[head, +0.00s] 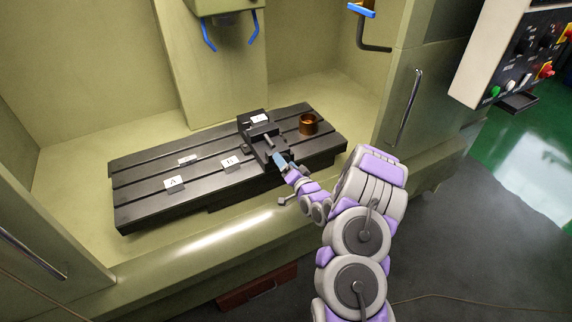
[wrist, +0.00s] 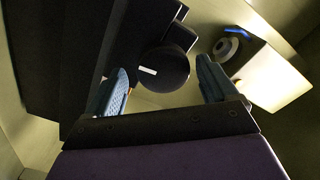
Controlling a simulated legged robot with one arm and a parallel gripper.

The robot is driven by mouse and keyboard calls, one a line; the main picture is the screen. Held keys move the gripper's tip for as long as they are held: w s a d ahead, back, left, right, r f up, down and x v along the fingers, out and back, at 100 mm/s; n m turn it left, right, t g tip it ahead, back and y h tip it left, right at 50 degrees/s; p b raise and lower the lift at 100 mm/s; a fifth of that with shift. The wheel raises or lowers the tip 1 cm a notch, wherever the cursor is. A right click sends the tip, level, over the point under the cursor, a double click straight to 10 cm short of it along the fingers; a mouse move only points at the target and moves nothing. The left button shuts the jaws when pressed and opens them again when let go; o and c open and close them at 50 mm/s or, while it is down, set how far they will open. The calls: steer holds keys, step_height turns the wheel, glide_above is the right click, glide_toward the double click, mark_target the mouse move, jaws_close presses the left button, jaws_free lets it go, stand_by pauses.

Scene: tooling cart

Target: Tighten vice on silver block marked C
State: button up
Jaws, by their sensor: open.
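The dark vice (head: 250,128) stands on the slotted black table toward its right half, with a white label on top. A small grey cylindrical part shows on the vice; I cannot make out a letter C or tell which piece is the silver block. My gripper (head: 278,158) is at the near end of the vice. In the wrist view my gripper (wrist: 162,66) is open, its two blue fingers spread on either side of a dark round knob (wrist: 164,78) with a white mark. Whether the fingers touch the knob I cannot tell.
A copper-coloured cylinder (head: 308,125) stands right of the vice. The machine's spindle housing (head: 222,6) hangs above. A control panel (head: 508,62) is at upper right.

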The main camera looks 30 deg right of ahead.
steer(key=shift+s+a, duration=0.1)
steer(key=shift+s, duration=0.05)
steer(key=s+p, duration=0.2)
steer(key=s, duration=1.5)
steer(key=shift+d, duration=0.4)
steer(key=shift+f, duration=0.1)
